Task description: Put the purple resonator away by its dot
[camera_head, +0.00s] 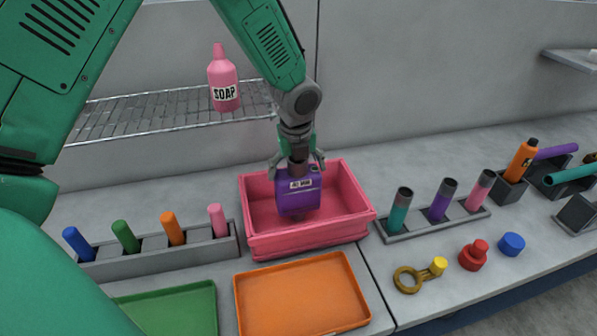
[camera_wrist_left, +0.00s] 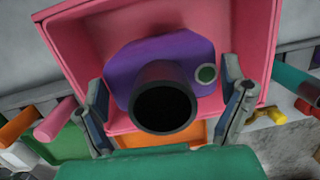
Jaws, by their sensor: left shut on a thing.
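The purple resonator (camera_head: 299,199) is a boxy body with a white label on its side, held upright within the opening of the pink bin (camera_head: 259,243). My left gripper (camera_head: 297,166) is shut on it from above. In the left wrist view the resonator (camera_wrist_left: 132,66) shows its dark round pipe (camera_wrist_left: 164,103) between the fingers (camera_wrist_left: 167,108). A green dot (camera_wrist_left: 206,73) with a pale rim is on its top beside the pipe. I cannot tell whether its underside touches the bin floor. My right gripper is not in view.
A green tray (camera_head: 172,310) and an orange tray (camera_head: 303,297) lie in front of the bin. Racks with coloured tubes stand left (camera_head: 160,258) and right (camera_head: 434,222). A pink soap bottle (camera_head: 222,80) stands on the wire shelf. Small parts, including a red knob (camera_head: 474,256), lie at right.

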